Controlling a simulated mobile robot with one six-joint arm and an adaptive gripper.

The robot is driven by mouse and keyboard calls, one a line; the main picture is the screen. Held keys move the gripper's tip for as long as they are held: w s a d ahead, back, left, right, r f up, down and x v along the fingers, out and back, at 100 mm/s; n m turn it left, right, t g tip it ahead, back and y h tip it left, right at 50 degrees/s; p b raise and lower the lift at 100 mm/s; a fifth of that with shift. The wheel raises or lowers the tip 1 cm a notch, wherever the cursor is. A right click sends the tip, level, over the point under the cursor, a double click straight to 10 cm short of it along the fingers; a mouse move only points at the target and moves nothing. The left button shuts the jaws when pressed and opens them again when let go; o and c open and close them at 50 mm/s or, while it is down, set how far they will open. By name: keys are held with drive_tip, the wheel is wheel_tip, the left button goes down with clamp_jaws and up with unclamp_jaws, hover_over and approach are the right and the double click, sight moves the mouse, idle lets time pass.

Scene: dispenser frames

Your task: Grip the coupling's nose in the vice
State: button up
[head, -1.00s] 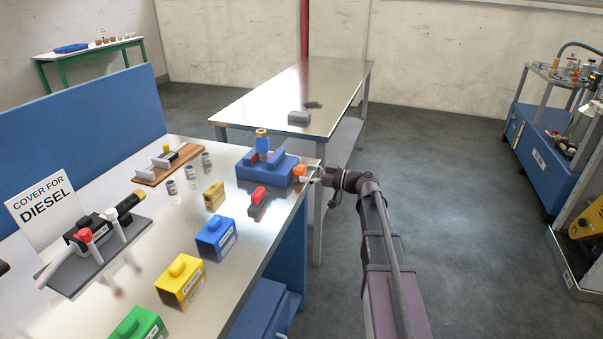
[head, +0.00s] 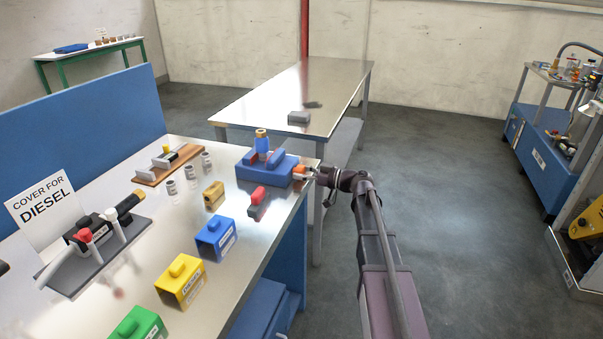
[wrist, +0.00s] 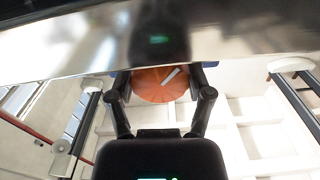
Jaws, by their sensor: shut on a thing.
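The blue vice (head: 262,174) sits on the steel bench near its far right corner. The coupling (head: 262,144), blue with a brass-coloured top, stands upright between the vice's jaw blocks. Its lower end, the nose, is hidden, so I cannot tell whether the jaws touch it. The vice's orange knob (head: 299,172) faces the bench's right edge. My gripper (head: 307,174) is shut on this knob from the right. In the wrist view, the orange knob (wrist: 155,88) with a white stripe lies between both fingers of my gripper (wrist: 160,90).
A red and grey block (head: 257,197) lies in front of the vice. Yellow, blue and green covers, small grey cylinders and a pipe assembly (head: 100,235) stand on the bench. A steel table (head: 290,95) is behind.

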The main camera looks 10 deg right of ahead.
drive_tip(key=shift+m, duration=2.2)
drive_tip(key=o, duration=1.1)
drive_tip(key=shift+o, duration=0.2)
drive_tip(key=shift+d, duration=0.1)
drive_tip(key=v, duration=1.1)
drive_tip(key=shift+s+d, duration=0.2)
drive_tip(key=shift+d, duration=0.15)
